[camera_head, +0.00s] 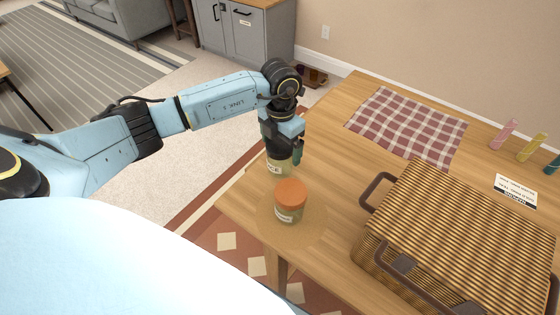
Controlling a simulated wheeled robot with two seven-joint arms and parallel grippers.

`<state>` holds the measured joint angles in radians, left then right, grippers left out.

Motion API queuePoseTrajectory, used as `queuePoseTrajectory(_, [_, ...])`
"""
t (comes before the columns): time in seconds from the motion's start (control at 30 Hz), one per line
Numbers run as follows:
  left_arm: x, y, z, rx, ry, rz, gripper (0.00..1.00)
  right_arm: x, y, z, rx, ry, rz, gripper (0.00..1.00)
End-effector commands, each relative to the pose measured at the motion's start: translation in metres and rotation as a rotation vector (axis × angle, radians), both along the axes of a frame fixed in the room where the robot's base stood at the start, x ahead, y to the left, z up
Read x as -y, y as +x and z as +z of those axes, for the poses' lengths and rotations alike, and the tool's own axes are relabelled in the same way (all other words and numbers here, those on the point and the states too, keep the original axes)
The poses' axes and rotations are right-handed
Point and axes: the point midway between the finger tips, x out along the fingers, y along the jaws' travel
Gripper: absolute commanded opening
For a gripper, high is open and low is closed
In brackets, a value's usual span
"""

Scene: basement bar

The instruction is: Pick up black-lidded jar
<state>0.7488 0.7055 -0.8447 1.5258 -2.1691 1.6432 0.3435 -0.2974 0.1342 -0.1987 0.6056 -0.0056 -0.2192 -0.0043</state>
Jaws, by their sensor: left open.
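A glass jar (277,168) with a pale label and greenish contents stands near the left edge of the wooden table. Its top is hidden by my left gripper, so I cannot make out its lid colour. My left gripper (283,150) points down over this jar, with its fingers at the jar's upper part. It is open; whether a finger touches the jar I cannot tell. A second jar (289,203) with an orange lid stands just in front of it. My right gripper is out of view.
A large wicker basket (450,230) with brown handles fills the table's right front. A red checked cloth (410,125) lies behind it. A small card (515,190) and pink (503,133) and yellow (532,147) items are at the right. Bare wood (335,165) lies between jars and cloth.

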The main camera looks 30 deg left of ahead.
Motion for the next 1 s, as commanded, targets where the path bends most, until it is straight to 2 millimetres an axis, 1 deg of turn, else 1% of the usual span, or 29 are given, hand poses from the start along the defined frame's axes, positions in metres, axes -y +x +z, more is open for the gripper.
queuePoseTrajectory(0.03, [0.0,-0.001,-0.01,-0.003,-0.001,0.001,0.92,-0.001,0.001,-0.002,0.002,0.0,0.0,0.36])
queuePoseTrajectory(0.1, [0.0,0.0,-0.017,-0.001,-0.001,0.001,0.92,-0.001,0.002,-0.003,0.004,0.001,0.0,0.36])
queuePoseTrajectory(0.17, [0.0,0.0,-0.02,0.0,0.0,0.001,0.92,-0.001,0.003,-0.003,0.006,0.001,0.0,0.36])
queuePoseTrajectory(0.33, [0.0,0.0,-0.019,0.001,0.0,0.001,0.92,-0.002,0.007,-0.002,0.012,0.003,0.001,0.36])
queuePoseTrajectory(0.37, [0.0,0.0,-0.019,0.001,0.0,0.001,0.9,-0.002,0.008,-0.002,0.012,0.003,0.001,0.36])
queuePoseTrajectory(0.7, [0.0,0.0,-0.019,0.001,0.0,0.001,0.45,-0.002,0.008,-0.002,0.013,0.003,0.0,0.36])
queuePoseTrajectory(0.77, [0.0,0.0,-0.019,0.001,0.0,0.001,0.38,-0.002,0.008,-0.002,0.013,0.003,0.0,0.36])
queuePoseTrajectory(1.0, [0.0,0.001,-0.017,0.002,0.0,0.001,0.38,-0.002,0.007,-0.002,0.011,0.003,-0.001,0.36])
